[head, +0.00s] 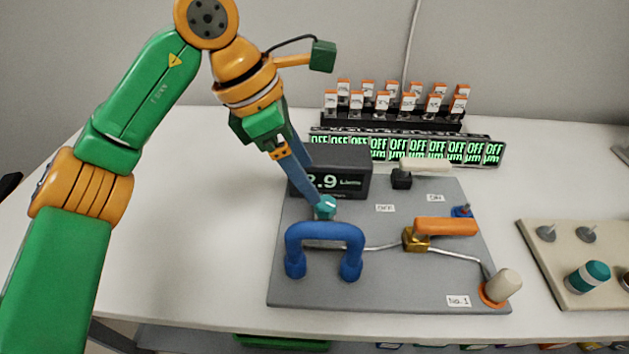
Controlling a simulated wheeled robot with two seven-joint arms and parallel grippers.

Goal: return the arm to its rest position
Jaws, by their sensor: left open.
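My left arm comes in from the left, green and orange, bent high at the elbow and reaching down to the right. Its gripper (306,183) points down over the grey board (390,290), in front of the dark display box (352,190). Its blue fingers are seen nearly edge-on, and the gap between them is hard to make out. Their tips end at a small teal knob (325,207); I cannot tell whether they touch it. I see nothing held. My right gripper is out of view.
The board carries a blue arched handle (325,231), an orange lever (446,227), a white-handled switch (424,166) and a beige knob (501,285). Behind stand a row of "OFF" displays (405,147) and a rack of labelled pieces (395,122). A beige panel (556,262) lies right. The table's left is clear.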

